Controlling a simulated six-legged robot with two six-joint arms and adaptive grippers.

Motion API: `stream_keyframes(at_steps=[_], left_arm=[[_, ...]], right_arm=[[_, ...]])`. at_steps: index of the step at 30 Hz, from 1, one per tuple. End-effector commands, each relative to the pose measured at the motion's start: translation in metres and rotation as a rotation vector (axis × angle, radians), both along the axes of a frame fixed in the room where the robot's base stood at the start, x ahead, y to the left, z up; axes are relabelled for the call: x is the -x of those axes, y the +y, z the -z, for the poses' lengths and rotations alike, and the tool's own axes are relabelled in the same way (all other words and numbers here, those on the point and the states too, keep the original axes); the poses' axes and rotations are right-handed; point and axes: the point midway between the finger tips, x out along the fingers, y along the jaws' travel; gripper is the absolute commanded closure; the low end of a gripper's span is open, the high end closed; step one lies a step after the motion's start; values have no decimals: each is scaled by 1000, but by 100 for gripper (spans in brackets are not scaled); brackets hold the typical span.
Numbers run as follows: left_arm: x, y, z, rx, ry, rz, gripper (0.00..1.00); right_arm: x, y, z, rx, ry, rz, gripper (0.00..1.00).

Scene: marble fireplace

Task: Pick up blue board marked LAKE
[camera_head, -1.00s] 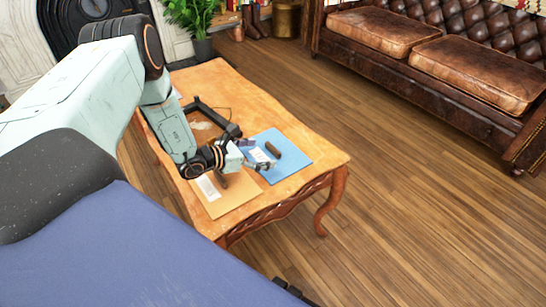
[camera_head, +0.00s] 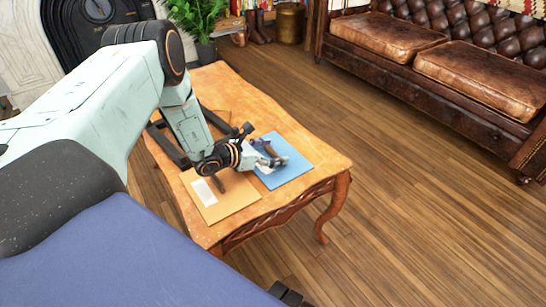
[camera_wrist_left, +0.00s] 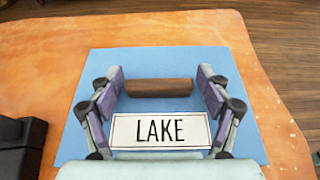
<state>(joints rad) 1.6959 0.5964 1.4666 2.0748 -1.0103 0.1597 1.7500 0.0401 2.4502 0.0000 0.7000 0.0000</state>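The blue board (camera_head: 292,163) lies flat on the wooden table near its right edge. In the left wrist view the blue board (camera_wrist_left: 150,62) bears a white label reading LAKE (camera_wrist_left: 160,130) and a dark brown bar-shaped handle (camera_wrist_left: 158,87). My left gripper (camera_head: 272,156) is over the board, and its arm hides part of it. In the left wrist view the left gripper (camera_wrist_left: 160,84) is open, with one finger on each side of the handle and a gap at both ends. My right gripper is not in view.
A tan board (camera_head: 228,202) with a white label lies beside the blue one on the wooden table (camera_head: 228,92). A dark frame (camera_head: 168,146) stands behind my arm. A brown leather sofa (camera_head: 440,70) is at the upper right. Wooden floor is clear between them.

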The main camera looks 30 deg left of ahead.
Motion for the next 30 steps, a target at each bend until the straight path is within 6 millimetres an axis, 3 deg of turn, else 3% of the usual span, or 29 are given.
stream_keyframes(at_steps=[16,23,30], left_arm=[[-2,1,0,-1,-1,-1,72],[-2,1,-2,-1,-1,-1,72],[-3,1,-38,1,-4,-2,72]], right_arm=[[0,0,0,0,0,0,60],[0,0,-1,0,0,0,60],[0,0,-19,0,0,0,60]])
